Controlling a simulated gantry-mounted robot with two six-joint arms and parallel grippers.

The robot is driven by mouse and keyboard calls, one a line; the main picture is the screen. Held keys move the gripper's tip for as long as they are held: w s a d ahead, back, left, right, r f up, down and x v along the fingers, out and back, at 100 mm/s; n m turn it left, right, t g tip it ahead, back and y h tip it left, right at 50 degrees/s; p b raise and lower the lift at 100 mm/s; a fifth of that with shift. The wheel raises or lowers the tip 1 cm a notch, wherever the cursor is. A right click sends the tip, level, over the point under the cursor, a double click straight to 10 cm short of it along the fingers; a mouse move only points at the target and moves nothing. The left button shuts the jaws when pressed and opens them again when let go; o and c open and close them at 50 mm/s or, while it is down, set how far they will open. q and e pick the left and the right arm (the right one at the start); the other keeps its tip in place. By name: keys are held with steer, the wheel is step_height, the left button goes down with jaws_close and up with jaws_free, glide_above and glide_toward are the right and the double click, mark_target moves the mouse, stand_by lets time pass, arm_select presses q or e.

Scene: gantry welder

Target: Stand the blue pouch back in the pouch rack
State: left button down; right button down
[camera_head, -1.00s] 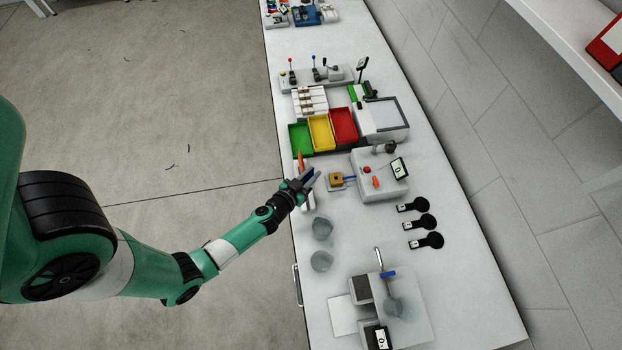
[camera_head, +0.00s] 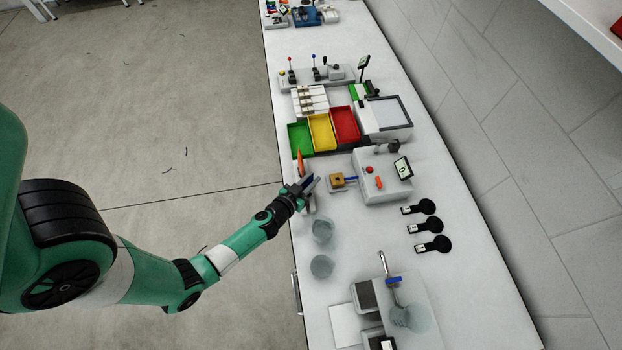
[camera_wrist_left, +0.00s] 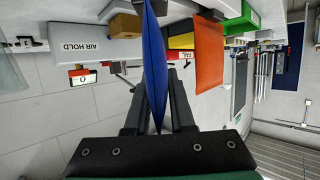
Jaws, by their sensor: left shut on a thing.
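The blue pouch (camera_wrist_left: 154,60) shows nearly edge-on in the left wrist view, upright in the picture between the two dark fingers of my left gripper (camera_wrist_left: 157,85). My left gripper (camera_head: 309,184) is shut on it. In the head view the blue pouch is small, at the fingertips over the near left edge of the bench. The orange pouch (camera_head: 300,160) stands just beyond the gripper, and it also shows right of the blue pouch in the left wrist view (camera_wrist_left: 210,55). The pouch rack cannot be made out clearly; a white part under the gripper is mostly hidden. My right gripper is not in view.
Green (camera_head: 300,137), yellow (camera_head: 321,131) and red (camera_head: 345,125) trays lie beyond the gripper. A grey machine with a red button (camera_head: 385,180) stands to the right. Two clear round containers (camera_head: 323,231) stand on the near side. Black paddle-shaped things (camera_head: 427,225) lie farther right.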

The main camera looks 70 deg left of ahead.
arm_select(q)
steer(key=c, duration=0.8)
jaws_free()
steer(key=shift+o, duration=0.2)
steer(key=shift+r, duration=0.1)
steer(key=shift+r+p, duration=0.25)
steer(key=shift+p, duration=0.05)
steer(key=shift+r+p, duration=0.4)
steer(key=shift+r, duration=0.2)
steer(key=p+v, duration=0.1)
steer(key=v, duration=1)
steer(key=shift+s+d+p, duration=0.2)
steer(key=shift+s+p, duration=0.2)
steer(key=shift+f, duration=0.1)
